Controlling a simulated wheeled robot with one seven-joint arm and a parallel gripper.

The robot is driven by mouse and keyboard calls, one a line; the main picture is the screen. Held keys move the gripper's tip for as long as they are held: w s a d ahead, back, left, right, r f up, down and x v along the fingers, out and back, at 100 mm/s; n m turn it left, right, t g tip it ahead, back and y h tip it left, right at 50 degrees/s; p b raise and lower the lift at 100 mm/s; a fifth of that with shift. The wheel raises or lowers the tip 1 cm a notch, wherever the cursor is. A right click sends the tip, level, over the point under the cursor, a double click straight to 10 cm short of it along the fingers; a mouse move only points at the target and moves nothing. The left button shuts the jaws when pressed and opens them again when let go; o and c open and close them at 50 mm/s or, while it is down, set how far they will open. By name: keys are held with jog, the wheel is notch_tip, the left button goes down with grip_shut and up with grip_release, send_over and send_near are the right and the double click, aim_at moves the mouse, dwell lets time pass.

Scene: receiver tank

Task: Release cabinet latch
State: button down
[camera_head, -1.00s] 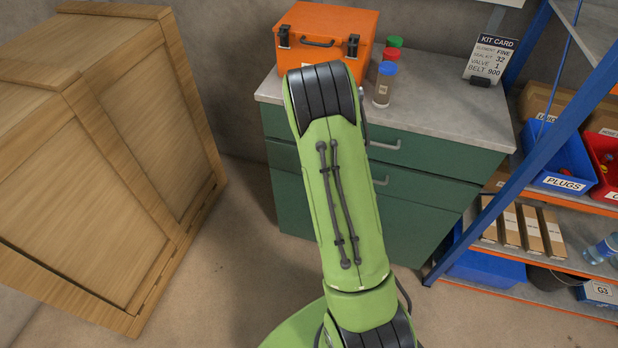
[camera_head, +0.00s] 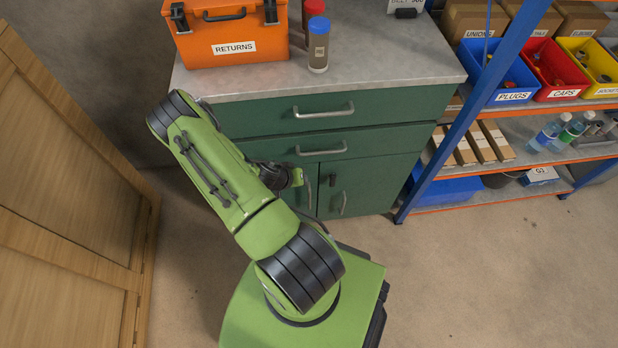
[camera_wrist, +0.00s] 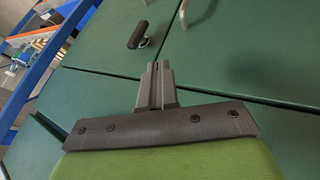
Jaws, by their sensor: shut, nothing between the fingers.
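The green cabinet (camera_head: 372,177) has two drawers above two doors. A small dark latch (camera_head: 333,180) sits near the top inner corner of the right door, and it also shows in the wrist view (camera_wrist: 138,36) on a round light base. My gripper (camera_wrist: 157,68) is shut and empty, its fingers together and pointing toward the cabinet front. In the wrist view the latch lies beyond the fingertips and slightly left, apart from them. In the head view my arm covers part of the left door, and the fingertips cannot be made out clearly.
Drawer handles (camera_head: 323,110) and door handles (camera_head: 343,203) stick out near the latch. An orange RETURNS case (camera_head: 232,30) and bottles (camera_head: 318,50) stand on top. Floor at right is clear.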

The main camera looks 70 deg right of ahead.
jog(key=s+d+f+b, duration=0.2)
jog(key=s+d+f, duration=0.3)
jog(key=d+f, duration=0.1)
jog(key=shift+d+f, duration=0.25)
jog(key=shift+d, duration=0.1)
jog(key=shift+s+r, duration=0.1)
jog(key=shift+s, duration=0.05)
jog(key=shift+d+t, duration=0.1)
jog(key=shift+t, duration=0.2)
